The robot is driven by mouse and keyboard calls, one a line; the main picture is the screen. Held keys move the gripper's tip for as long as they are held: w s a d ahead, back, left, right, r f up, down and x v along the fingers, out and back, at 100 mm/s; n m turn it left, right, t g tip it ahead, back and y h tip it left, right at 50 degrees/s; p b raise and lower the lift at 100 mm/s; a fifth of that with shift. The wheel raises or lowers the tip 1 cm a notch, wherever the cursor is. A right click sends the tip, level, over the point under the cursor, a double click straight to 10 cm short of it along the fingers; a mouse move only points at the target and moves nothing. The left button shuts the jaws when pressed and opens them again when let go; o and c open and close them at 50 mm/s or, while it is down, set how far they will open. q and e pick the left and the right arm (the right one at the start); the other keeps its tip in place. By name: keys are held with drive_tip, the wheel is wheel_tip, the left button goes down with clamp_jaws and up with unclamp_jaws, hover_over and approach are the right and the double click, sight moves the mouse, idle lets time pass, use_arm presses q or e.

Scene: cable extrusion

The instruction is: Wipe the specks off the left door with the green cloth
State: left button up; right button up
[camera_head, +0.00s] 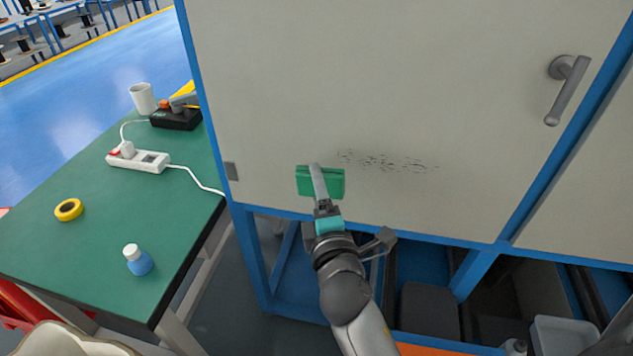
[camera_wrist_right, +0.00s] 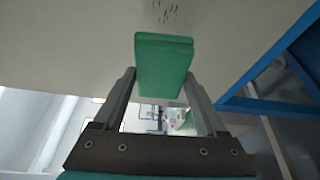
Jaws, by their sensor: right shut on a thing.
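The left door (camera_head: 420,90) is a pale grey panel in a blue frame. A band of dark specks (camera_head: 385,162) lies on its lower part; a few specks also show at the top of the right wrist view (camera_wrist_right: 165,11). My right gripper (camera_head: 318,182) is shut on the green cloth (camera_head: 335,184), a folded pad, just left of the specks. In the right wrist view the cloth (camera_wrist_right: 164,65) sits between the two fingers, close to the door; I cannot tell whether it touches. My left gripper is not in view.
A grey handle (camera_head: 567,90) sticks out at the door's upper right. A green table (camera_head: 90,235) at left holds a power strip (camera_head: 137,158), yellow tape (camera_head: 68,209), a blue bottle (camera_head: 138,260), a white mug (camera_head: 143,98) and a black device (camera_head: 176,117). Blue frame bars run below the door.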

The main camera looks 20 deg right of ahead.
sight(324, 154)
drive_tip(key=shift+w+d, duration=0.85)
drive_tip(key=shift+w, duration=0.2)
drive_tip(key=shift+w+d, duration=0.8)
drive_tip(key=shift+w, duration=0.25)
use_arm(q)
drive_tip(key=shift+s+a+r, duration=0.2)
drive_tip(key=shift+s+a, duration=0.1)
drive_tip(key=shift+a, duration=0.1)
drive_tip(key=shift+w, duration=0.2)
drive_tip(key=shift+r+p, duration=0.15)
drive_tip(key=shift+p, duration=0.2)
use_arm(e)
drive_tip(key=shift+w+d, duration=0.65)
drive_tip(key=shift+w, duration=0.2)
